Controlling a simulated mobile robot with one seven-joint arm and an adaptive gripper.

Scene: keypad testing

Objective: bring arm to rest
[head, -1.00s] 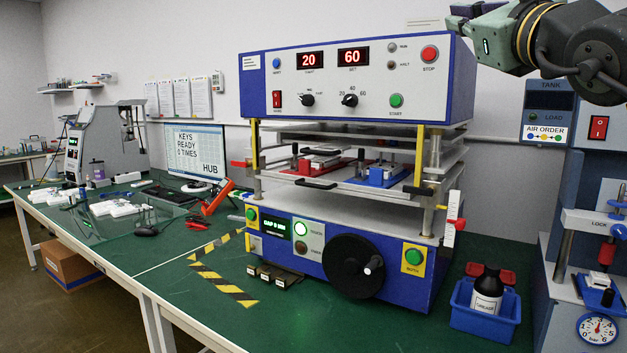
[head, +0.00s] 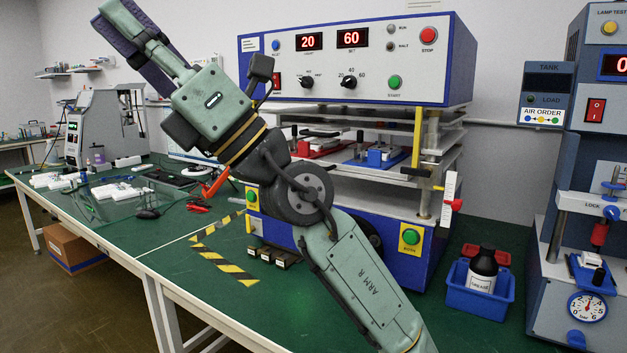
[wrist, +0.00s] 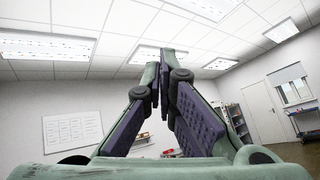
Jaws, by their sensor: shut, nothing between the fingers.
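My gripper (head: 124,17) is at the upper left of the head view, raised in front of the back wall and pointing up and left. My green arm crosses the view from the lower right and covers part of the blue and white test machine (head: 460,60). In the wrist view, my gripper's fingers (wrist: 166,62) come together at the tips, with nothing between them. Behind them are the ceiling and the room's walls.
The green bench (head: 180,265) runs below my arm. A blue bin (head: 470,298) with a dark bottle (head: 484,265) stands at the right, beside a blue-grey tank machine (head: 560,215). A grey machine (head: 90,130) stands at the far left. Striped tape (head: 225,265) marks the bench.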

